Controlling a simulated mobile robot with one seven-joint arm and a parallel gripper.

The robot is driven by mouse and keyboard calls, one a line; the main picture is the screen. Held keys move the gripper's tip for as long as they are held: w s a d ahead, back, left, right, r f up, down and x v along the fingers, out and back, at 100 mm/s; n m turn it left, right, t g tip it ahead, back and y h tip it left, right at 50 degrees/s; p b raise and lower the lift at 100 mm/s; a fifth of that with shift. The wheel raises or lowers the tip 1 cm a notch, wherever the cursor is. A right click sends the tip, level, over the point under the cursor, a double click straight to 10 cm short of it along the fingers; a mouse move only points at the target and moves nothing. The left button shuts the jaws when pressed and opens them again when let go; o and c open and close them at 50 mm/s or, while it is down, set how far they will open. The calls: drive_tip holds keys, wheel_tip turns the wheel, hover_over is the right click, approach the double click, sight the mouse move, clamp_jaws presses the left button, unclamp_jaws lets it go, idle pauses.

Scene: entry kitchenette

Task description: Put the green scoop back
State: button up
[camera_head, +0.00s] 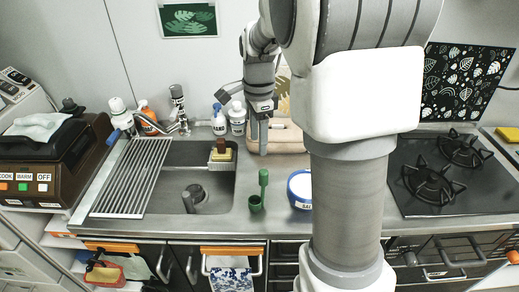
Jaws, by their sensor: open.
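My gripper (241,124) is above the back of the counter, behind and above the scoop in the picture. Its jaws are spread apart and I see nothing between them. It is apart from the scoop.
The sink (215,188) with a drying rack (131,178) lies left of the scoop. A sponge holder (222,154), faucet (178,124) and several bottles line the back. A black stove (450,175) is at right, a brown appliance (50,165) at left.

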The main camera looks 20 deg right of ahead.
drive_tip(key=s+a+r+n+t, duration=0.2)
drive_tip(key=s+a+r+n, duration=0.2)
drive_tip(key=s+n, duration=0.5)
drive_tip(key=s+a+r+n+t, duration=0.3)
drive_tip(key=s+a+r+n, duration=0.1)
drive_tip(key=s+n, duration=0.5)
drive_tip(key=shift+s+n, duration=0.3)
drive_tip(key=shift+s, duration=0.8)
drive_tip(key=shift+r, duration=0.1)
drive_tip(key=shift+c, duration=1)
drive_tip(key=shift+d, duration=0.1)
drive_tip(key=shift+d, duration=0.2)
